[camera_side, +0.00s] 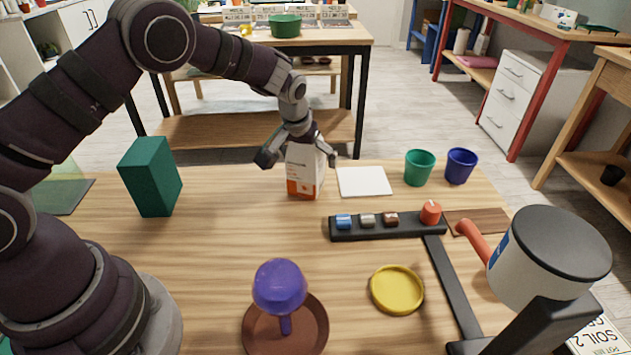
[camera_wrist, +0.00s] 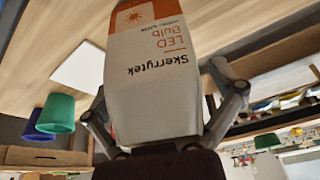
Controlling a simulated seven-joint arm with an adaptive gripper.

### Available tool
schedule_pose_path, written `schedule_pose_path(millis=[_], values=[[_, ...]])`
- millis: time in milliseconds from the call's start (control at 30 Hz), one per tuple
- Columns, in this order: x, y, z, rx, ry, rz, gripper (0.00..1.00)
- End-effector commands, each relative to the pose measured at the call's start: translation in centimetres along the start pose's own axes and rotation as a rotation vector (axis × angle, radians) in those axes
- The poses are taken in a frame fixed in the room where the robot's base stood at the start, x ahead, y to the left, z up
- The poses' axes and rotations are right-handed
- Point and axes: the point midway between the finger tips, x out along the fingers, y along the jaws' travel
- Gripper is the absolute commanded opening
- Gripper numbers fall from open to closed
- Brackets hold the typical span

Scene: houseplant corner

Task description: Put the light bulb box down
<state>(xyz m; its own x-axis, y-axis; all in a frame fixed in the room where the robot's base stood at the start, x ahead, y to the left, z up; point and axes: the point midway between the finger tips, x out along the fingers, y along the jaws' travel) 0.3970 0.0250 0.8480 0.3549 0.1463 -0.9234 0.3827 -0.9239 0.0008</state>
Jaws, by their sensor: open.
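The light bulb box (camera_side: 304,182) is white and orange and stands upright on the wooden table (camera_side: 225,240), near its far edge. My gripper (camera_side: 298,157) is above and around the top of the box, with its fingers spread to either side. In the wrist view, the box (camera_wrist: 155,85) fills the middle between the open fingers, with its lettering upside down. Contact between the fingers and the box cannot be made out. The lower part of the box is clear of the fingers in the side view.
A white square pad (camera_side: 364,182) lies just right of the box, with a green cup (camera_side: 419,168) and a blue cup (camera_side: 461,166) beyond. A dark green block (camera_side: 152,177) stands to the left. A black rail with switches (camera_side: 385,226) lies nearer the front right.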

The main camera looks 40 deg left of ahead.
Motion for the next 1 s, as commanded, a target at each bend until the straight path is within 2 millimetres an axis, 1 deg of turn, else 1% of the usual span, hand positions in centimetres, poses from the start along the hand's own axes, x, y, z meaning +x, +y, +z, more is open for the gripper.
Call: schedule_pose_path(millis=[167, 267, 367, 467, 600, 700, 933, 967, 1000], values=[[-0.1, 0.0, 0.0, 0.0, 0.0, 0.0, 0.93], [-0.7, 0.0, -0.2, 0.0, 0.002, 0.001, 0.93], [-2.3, 0.1, -0.2, 0.0, 0.003, 0.002, 0.93], [-4.6, 0.1, -0.2, 0.0, 0.005, 0.003, 0.93], [-8.2, 0.1, -0.2, 0.001, 0.006, 0.004, 0.93], [-10.3, 0.1, -0.2, 0.001, 0.004, 0.003, 0.93], [-13.1, -0.2, 0.1, 0.006, 0.003, 0.011, 0.93], [-13.8, -0.5, 0.3, 0.014, 0.004, 0.019, 0.93], [-15.0, -0.8, 0.7, 0.026, 0.006, 0.033, 0.93]])
